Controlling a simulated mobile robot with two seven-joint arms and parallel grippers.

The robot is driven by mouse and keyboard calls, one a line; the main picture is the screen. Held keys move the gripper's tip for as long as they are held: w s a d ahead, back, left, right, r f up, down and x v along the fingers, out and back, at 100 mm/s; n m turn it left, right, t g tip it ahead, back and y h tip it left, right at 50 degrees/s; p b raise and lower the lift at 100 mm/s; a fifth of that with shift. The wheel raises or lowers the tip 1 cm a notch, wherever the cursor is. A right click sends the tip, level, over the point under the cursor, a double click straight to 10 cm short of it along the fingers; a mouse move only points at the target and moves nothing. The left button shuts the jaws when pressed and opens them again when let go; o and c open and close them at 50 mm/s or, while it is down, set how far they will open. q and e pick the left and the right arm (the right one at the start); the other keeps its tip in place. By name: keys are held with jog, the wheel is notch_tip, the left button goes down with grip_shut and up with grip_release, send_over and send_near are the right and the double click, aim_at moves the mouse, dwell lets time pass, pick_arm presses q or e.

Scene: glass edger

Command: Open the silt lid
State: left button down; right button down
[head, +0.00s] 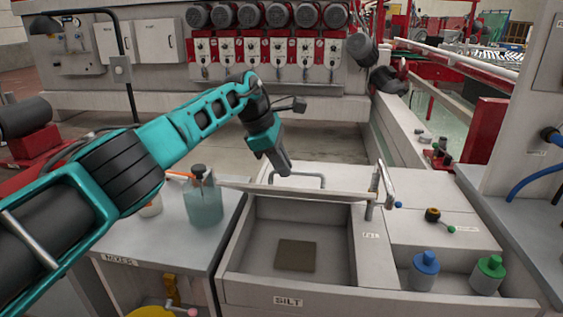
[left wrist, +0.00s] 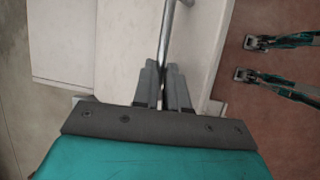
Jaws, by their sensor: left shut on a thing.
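The silt lid (head: 315,193) shows in the head view as a thin pale slab, seen nearly edge-on across the back of the silt basin (head: 240,287). The basin is uncovered, and a brown block or patch (head: 295,256) shows on its floor. The lid's metal bar handle (head: 319,178) stands behind the slab's edge. My left gripper (head: 285,171) reaches down to this handle from above. In the left wrist view, the fingers (left wrist: 163,72) are shut on the bar (left wrist: 168,28). My right gripper is in neither view.
A metal tap (head: 378,185) stands just right of the lid. A bluish container (head: 204,203) stands on the left cabinet near my arm. Blue (head: 425,270) and green (head: 488,273) capped bottles sit at the front right. A machine with red panels stands behind.

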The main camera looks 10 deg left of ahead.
pick_arm(q)
jog(key=shift+w+a+f, duration=0.15)
jog(key=shift+f, duration=0.25)
jog(key=c, duration=1.6)
grip_release()
jog(key=shift+c, duration=0.2)
jog(key=o, duration=0.3)
jog(key=shift+w+f, duration=0.3)
jog(key=shift+w, duration=0.2)
jog(key=shift+o, duration=0.8)
jog(key=shift+r, duration=0.1)
jog(key=shift+s+r, duration=0.1)
jog(key=shift+r, duration=0.1)
jog(key=shift+r, duration=0.1)
jog(key=v, duration=1.2)
jog(key=shift+s+r, duration=0.1)
jog(key=shift+r, duration=0.2)
